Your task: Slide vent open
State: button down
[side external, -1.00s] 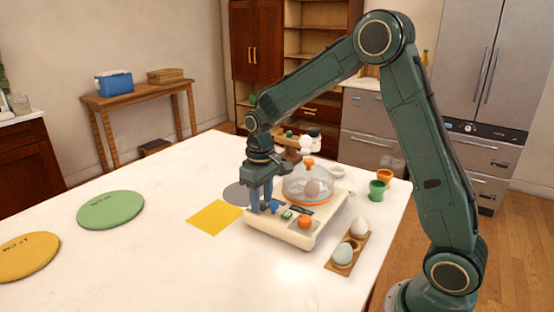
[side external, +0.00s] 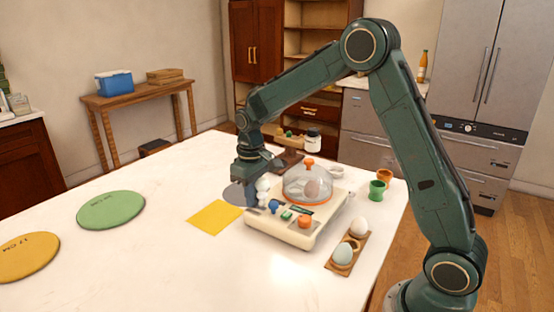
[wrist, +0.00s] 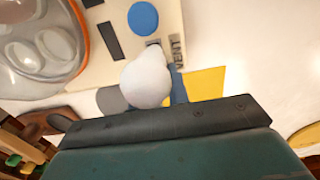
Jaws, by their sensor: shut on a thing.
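A cream appliance (side external: 282,232) with a clear dome (side external: 308,186) stands on the white table. Its printed VENT label (wrist: 175,52) shows in the wrist view beside a dark slot. My gripper (side external: 252,198) is down at the appliance's left edge, shut at the vent. The slider part between its fingers is hidden. A white, rounded, two-lobed thing (side external: 263,188) stands in front of my fingers in the side view. In the wrist view it (wrist: 147,78) covers part of the fingers and the vent area; I cannot tell whether it touches them. The blue knob (wrist: 143,18) is close by.
An orange knob (side external: 304,222) and a green button (side external: 287,215) are on the panel. A wooden holder with pale eggs (side external: 342,254) lies in front right. A yellow sheet (side external: 215,217) and a grey disc (side external: 232,194) lie left.

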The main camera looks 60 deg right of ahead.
jog(key=shift+w, duration=0.2)
jog(key=c, duration=1.3)
grip_release()
jog(key=shift+r, duration=0.1)
notch_tip(320, 180, up, 14)
jog(key=shift+s+f, duration=0.1)
jog(key=shift+f, duration=0.05)
jog(key=s+a+r+t, duration=0.2)
jog(key=s+r, duration=0.1)
jog(key=s, duration=0.4)
jog(key=s+a+r+t, duration=0.1)
jog(key=s+a+r, duration=0.1)
jog(key=s, duration=0.6)
jog(key=s+f+t, duration=0.1)
jog(key=s, duration=0.3)
jog(key=s+a+f, duration=0.1)
jog(key=s+f, duration=0.1)
jog(key=s, duration=0.2)
jog(key=s+f+t, duration=0.1)
jog(key=s, duration=0.4)
jog(key=shift+a+f+t, duration=0.15)
jog(key=shift+a+t, duration=0.1)
jog(key=shift+t, duration=0.05)
